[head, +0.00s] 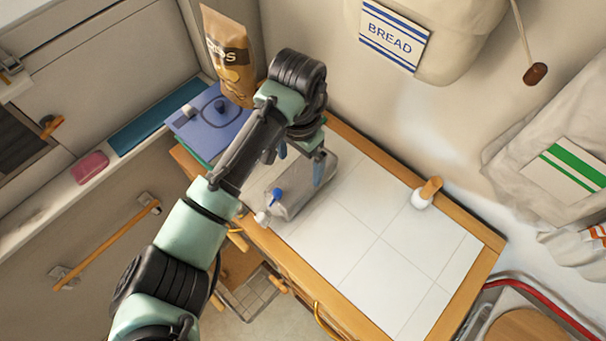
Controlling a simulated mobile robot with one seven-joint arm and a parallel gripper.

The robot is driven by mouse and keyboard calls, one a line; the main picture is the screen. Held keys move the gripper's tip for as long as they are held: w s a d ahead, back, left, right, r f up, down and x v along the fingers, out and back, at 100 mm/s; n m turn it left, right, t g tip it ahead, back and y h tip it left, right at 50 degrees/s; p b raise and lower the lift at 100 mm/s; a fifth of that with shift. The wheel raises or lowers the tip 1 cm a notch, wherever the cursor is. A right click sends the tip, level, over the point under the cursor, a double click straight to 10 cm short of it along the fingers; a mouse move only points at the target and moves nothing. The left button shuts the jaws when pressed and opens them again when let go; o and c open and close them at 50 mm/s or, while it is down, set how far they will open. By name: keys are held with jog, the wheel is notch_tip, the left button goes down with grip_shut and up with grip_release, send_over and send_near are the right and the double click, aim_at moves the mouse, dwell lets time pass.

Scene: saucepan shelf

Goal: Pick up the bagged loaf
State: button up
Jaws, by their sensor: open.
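A greyish, see-through bag-like thing with a blue clip or tie near its left end lies on the white tiled counter; I take it for the bagged loaf (296,199). Its contents are hard to make out. My gripper (300,167) is open, with its blue-tipped fingers pointing down over the back part of the bag. The fingers are apart with nothing clearly held. I cannot tell whether they touch the bag. My arm hides part of the bag's far left side.
A white-and-wood object (426,193) stands at the counter's right edge. A bag labelled BREAD (394,36) hangs on the wall. The counter's middle (370,245) is clear.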

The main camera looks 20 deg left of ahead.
aim_at(302, 173)
notch_tip(302, 173, down, 8)
jog(key=shift+w+d+r, duration=0.15)
dwell(0.3)
jog(key=shift+c, duration=0.2)
grip_shut()
